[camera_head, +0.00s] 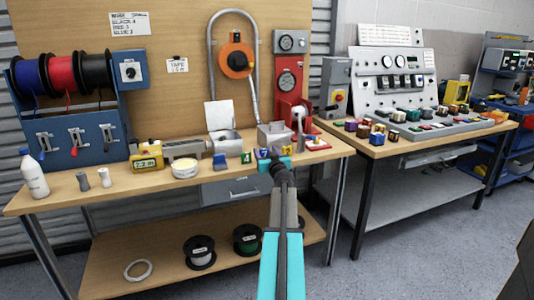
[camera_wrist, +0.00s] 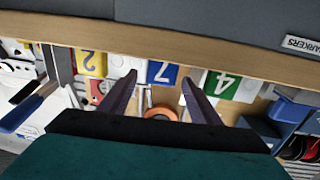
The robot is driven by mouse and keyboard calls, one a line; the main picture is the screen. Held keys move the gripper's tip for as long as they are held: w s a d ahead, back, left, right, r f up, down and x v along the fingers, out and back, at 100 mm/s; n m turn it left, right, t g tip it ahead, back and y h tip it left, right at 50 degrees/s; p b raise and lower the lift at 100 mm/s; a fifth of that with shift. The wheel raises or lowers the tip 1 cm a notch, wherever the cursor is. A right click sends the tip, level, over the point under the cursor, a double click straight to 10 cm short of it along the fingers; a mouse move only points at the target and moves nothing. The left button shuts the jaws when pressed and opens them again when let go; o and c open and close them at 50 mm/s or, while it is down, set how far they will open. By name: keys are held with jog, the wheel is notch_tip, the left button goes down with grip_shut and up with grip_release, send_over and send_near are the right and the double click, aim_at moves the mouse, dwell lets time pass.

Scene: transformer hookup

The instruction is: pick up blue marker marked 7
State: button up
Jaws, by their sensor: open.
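The blue marker with a white 7 (camera_wrist: 162,73) stands upside down in the wrist view, between a yellow marker 2 (camera_wrist: 91,64) and a green marker 4 (camera_wrist: 222,85). My gripper (camera_wrist: 159,79) is open, with one finger on each side of the blue marker in the picture. I cannot tell whether the fingers touch it. In the head view the blue marker (camera_head: 262,154) is near the bench's front edge, partly behind my gripper (camera_head: 272,160). The green marker (camera_head: 246,157) is just left of it.
A red lever press (camera_head: 291,105) stands behind on the right. A grey drawer (camera_head: 237,188) hangs under the bench edge.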

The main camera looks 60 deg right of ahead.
jog(key=shift+x, duration=1.15)
jog(key=c, duration=1.1)
